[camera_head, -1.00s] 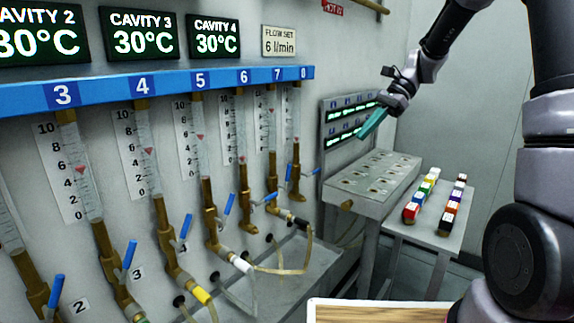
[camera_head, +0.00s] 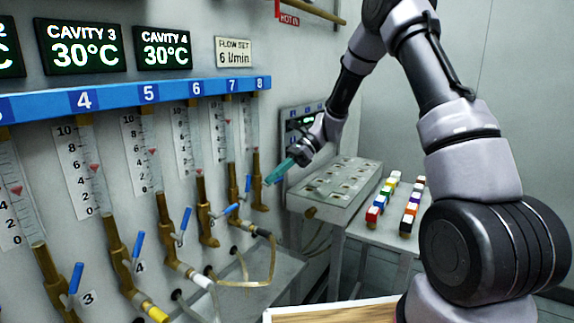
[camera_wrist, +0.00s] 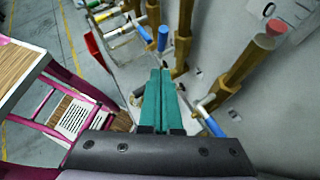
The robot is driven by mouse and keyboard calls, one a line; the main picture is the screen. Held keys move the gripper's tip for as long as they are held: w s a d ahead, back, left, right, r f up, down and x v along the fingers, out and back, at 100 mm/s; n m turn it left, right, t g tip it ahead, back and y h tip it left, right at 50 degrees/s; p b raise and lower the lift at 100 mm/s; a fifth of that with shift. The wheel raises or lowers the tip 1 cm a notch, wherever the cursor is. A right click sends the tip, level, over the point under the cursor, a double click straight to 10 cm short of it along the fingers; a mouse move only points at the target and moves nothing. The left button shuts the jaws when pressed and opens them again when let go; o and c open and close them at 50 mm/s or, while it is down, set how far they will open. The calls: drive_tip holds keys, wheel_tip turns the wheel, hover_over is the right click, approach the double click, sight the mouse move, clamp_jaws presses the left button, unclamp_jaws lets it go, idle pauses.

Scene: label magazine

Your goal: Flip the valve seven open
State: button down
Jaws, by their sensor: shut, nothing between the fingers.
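Valve seven's brass body (camera_head: 233,180) hangs below the label 7 on the blue rail. A short blue handle (camera_head: 248,183) stands close to upright beside it and appears to be its lever. My gripper (camera_head: 270,181) is shut and empty, its teal fingers pointing down-left at the valve eight column (camera_head: 259,190), to the right of valve seven. The fingertips hide part of valve eight's handle. In the wrist view my shut teal fingers (camera_wrist: 160,74) lie between a blue handle (camera_wrist: 163,38) ahead and another (camera_wrist: 212,125) at right; I cannot tell their numbers. No contact with a handle is clear.
Valve six's blue handle (camera_head: 231,210) lies tilted near horizontal, left of valve seven. A hose (camera_head: 273,262) loops below. A grey panel bench (camera_head: 325,183) and coloured blocks (camera_head: 380,200) stand to the right. A wooden-topped surface (camera_head: 340,314) lies in front.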

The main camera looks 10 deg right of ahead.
sight(248, 183)
drive_tip(key=shift+s+a+r, duration=0.15)
drive_tip(key=shift+s+a, duration=0.05)
drive_tip(key=shift+a, duration=0.4)
drive_tip(key=shift+s+a+r, duration=0.15)
drive_tip(key=shift+a+r, duration=0.05)
drive_tip(key=shift+a, duration=0.35)
drive_tip(key=shift+s+a+r, duration=0.15)
drive_tip(key=shift+s+a, duration=0.05)
drive_tip(key=shift+a, duration=0.4)
drive_tip(key=shift+s+a+r+t+h, duration=0.4)
drive_tip(key=shift+s+a+r, duration=0.2)
drive_tip(key=shift+s, duration=0.15)
